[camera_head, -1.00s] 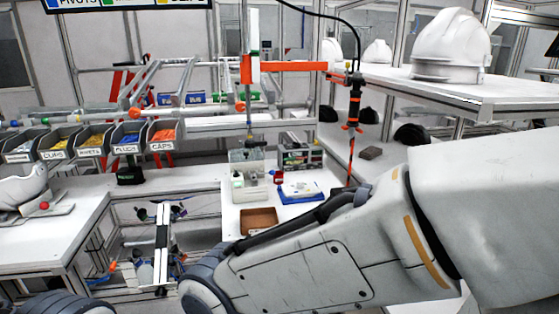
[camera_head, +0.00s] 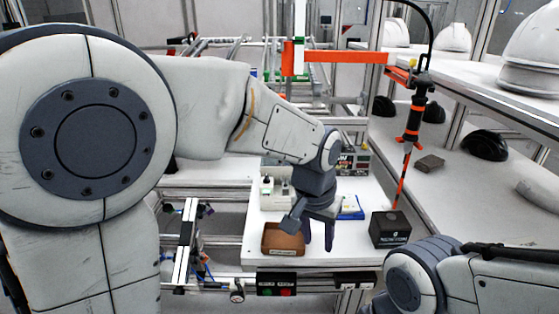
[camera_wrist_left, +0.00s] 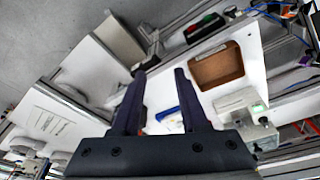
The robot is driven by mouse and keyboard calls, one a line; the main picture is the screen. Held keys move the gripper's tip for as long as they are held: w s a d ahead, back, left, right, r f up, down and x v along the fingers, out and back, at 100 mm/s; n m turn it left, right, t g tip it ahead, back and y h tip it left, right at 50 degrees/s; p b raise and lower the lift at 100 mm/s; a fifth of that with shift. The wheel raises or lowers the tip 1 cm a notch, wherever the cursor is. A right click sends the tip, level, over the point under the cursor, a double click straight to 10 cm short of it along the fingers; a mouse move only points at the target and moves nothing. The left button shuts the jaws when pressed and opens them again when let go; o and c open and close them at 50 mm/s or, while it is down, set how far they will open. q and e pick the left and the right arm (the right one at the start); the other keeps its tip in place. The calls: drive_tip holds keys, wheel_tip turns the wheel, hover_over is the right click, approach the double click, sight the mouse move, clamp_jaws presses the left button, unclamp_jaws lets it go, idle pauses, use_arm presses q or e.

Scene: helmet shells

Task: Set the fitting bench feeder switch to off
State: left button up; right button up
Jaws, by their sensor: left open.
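A black control box (camera_head: 277,284) with a green and a red button sits on the front edge of the white bench; it also shows in the left wrist view (camera_wrist_left: 205,27). I cannot tell whether this is the feeder switch or read its setting. My left gripper (camera_head: 318,242) is open and points down over the bench, behind the control box and just right of the brown tray. In the left wrist view its two dark fingers (camera_wrist_left: 160,78) are apart with nothing between them. My right arm shows at the lower right; its gripper is out of view.
The brown tray (camera_head: 283,240) lies left of my left gripper. A black cube (camera_head: 390,229) stands to its right. A blue item (camera_head: 351,208) and small devices (camera_head: 273,190) lie behind. A hanging black and orange tool (camera_head: 415,120) is at the right. White helmet shells (camera_head: 530,55) sit on a shelf.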

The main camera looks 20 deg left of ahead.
use_arm(q)
drive_tip(key=w+a+r+n+t+p, duration=0.1)
drive_tip(key=w+a+r+n, duration=0.1)
drive_tip(key=w+a, duration=0.35)
drive_tip(key=w+a+r+n+p, duration=0.1)
drive_tip(key=w+a+r+p, duration=0.1)
drive_tip(key=w, duration=0.6)
drive_tip(key=n+t+y+p, duration=0.1)
drive_tip(key=n+y+p, duration=0.1)
drive_tip(key=n, duration=0.1)
approach(266, 177)
drive_tip(key=p+x, duration=0.2)
drive_tip(key=x, duration=0.6)
drive_tip(key=shift+p, duration=0.3)
use_arm(e)
wheel_tip(266, 177, up, 9)
drive_tip(key=shift+d, duration=0.1)
use_arm(q)
clamp_jaws()
